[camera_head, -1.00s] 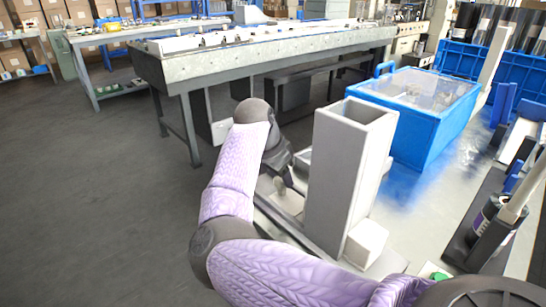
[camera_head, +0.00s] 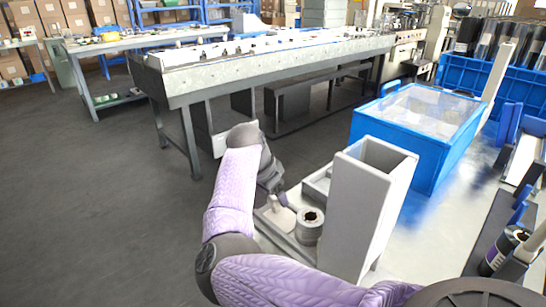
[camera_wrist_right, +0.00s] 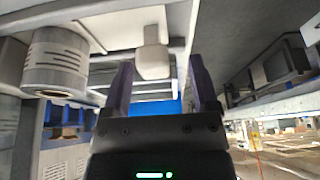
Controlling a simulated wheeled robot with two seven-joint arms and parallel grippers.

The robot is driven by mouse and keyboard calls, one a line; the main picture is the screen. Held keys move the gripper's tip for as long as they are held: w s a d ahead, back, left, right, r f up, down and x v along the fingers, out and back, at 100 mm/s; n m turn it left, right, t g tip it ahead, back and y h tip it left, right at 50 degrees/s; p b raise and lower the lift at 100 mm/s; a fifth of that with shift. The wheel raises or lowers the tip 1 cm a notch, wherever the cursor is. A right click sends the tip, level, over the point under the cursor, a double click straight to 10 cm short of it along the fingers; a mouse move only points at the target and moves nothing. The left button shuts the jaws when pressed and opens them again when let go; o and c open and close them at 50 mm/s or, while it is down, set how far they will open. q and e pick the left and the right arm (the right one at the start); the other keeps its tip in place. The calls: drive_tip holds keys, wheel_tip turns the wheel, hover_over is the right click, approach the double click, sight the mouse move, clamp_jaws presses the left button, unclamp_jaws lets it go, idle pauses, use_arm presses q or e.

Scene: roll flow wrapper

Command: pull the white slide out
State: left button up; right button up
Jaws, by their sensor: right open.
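The white slide (camera_head: 278,214) lies at the left of a tall grey chute (camera_head: 365,210); its knob stands up at its end. In the right wrist view the knob (camera_wrist_right: 153,60) is pale and hangs between the fingertips. My right gripper (camera_wrist_right: 155,75) is open, with one dark finger on each side of the knob; I cannot tell if they touch it. In the head view my right gripper (camera_head: 272,188) is dark and partly hidden by its own wrist. A grey-white roll (camera_head: 310,224) stands beside the chute and also shows in the wrist view (camera_wrist_right: 57,60). My left gripper is out of view.
A blue box with a clear lid (camera_head: 415,130) stands behind the chute. A blue crate of dark rolls (camera_head: 505,80) is at the back right. A long grey bench (camera_head: 260,70) stands behind. The floor at left is clear.

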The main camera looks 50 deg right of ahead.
drive_tip(key=p+v, duration=0.5)
drive_tip(key=v, duration=0.5)
drive_tip(key=shift+f, duration=0.1)
